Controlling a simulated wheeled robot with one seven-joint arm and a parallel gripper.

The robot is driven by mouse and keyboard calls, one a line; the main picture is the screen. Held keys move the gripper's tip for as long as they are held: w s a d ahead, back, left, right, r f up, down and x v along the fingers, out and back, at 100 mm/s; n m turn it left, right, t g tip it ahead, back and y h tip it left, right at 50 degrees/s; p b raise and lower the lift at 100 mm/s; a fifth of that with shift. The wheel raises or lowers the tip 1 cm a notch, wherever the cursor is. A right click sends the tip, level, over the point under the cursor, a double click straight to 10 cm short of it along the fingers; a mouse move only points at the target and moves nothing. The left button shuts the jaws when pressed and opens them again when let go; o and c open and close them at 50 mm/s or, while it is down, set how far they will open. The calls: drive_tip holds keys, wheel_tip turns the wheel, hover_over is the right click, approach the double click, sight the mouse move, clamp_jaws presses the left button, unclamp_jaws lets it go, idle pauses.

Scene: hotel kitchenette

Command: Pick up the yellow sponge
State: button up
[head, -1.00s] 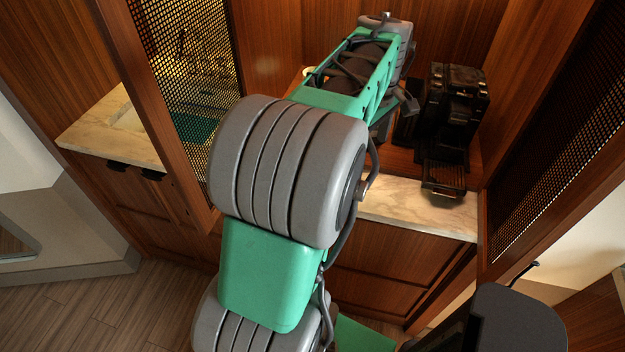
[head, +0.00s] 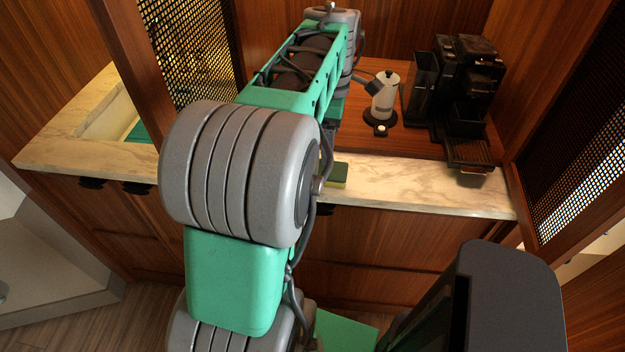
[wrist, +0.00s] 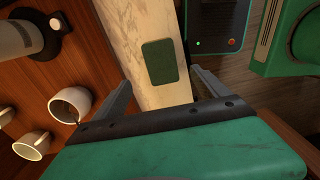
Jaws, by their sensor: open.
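The sponge (head: 341,174) lies on the marble counter near its front edge in the head view, green on top with a yellow side, partly hidden by my arm. In the wrist view the sponge (wrist: 160,62) is a dark green rectangle lying flat on the pale marble strip. My gripper (wrist: 163,79) is open and empty in the wrist view. Its two fingers point toward the sponge, one on either side of the line to it. The sponge appears ahead of the fingertips, and I see no contact. My arm hides the gripper in the head view.
A white moka pot (head: 384,98) and black coffee machine (head: 468,85) stand on the wooden shelf behind the counter. White mugs (wrist: 70,104) stand on the wood at left in the wrist view. Mesh panels (head: 190,50) flank the alcove. The marble counter (head: 425,188) right of the sponge is clear.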

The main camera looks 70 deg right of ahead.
sight(326, 169)
drive_tip(key=shift+w+f+b, duration=0.15)
drive_tip(key=shift+w+f, duration=0.15)
drive_tip(key=shift+f, duration=0.2)
drive_tip(key=shift+w+f+b, duration=0.15)
drive_tip(key=shift+w+f, duration=0.1)
drive_tip(key=shift+f, duration=0.25)
drive_tip(key=f, duration=0.2)
drive_tip(key=f+p, duration=0.1)
drive_tip(key=f, duration=0.4)
drive_tip(key=shift+s+a+f, duration=0.1)
drive_tip(key=shift+s+a, duration=0.1)
drive_tip(key=shift+s, duration=0.1)
drive_tip(key=c, duration=1.4)
